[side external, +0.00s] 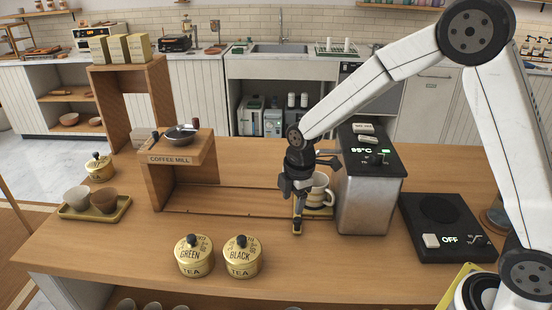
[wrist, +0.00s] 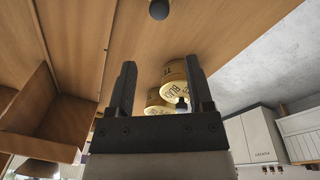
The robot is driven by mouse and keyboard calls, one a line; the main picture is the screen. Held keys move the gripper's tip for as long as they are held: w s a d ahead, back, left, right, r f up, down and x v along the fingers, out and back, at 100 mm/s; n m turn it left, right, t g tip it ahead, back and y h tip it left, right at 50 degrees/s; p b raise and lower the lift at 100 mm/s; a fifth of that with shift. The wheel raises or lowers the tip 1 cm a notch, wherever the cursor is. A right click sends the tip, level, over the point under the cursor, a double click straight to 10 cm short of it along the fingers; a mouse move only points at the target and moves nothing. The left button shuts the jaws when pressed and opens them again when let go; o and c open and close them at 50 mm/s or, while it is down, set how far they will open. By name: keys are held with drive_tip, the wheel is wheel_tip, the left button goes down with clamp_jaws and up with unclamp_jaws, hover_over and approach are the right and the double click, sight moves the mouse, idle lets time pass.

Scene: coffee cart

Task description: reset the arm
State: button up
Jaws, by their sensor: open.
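My gripper (side external: 298,192) points down over the wooden counter, just left of a striped mug (side external: 319,190) and the steel heater box. In the wrist view my gripper (wrist: 160,62) has its two black fingers spread apart, with nothing held between them. The mug stands upright on a small tray, partly hidden by my gripper.
Two gold tea tins, green (side external: 194,256) and black (side external: 243,256), stand at the front. The coffee mill stand (side external: 170,160) is left, the heater box (side external: 365,205) right, a black hot plate (side external: 447,227) further right. Cups on a tray (side external: 122,211) stand far left.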

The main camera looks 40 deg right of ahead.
drive_tip(key=s+d+r+m, duration=0.1)
drive_tip(key=s+d+m, duration=0.1)
drive_tip(key=s+m, duration=0.5)
drive_tip(key=s+d+m+t, duration=0.1)
drive_tip(key=s+d+m, duration=0.1)
drive_tip(key=s+m, duration=0.6)
drive_tip(key=shift+s+r+m, duration=0.3)
drive_tip(key=shift+s+r, duration=0.1)
drive_tip(key=shift+s, duration=0.05)
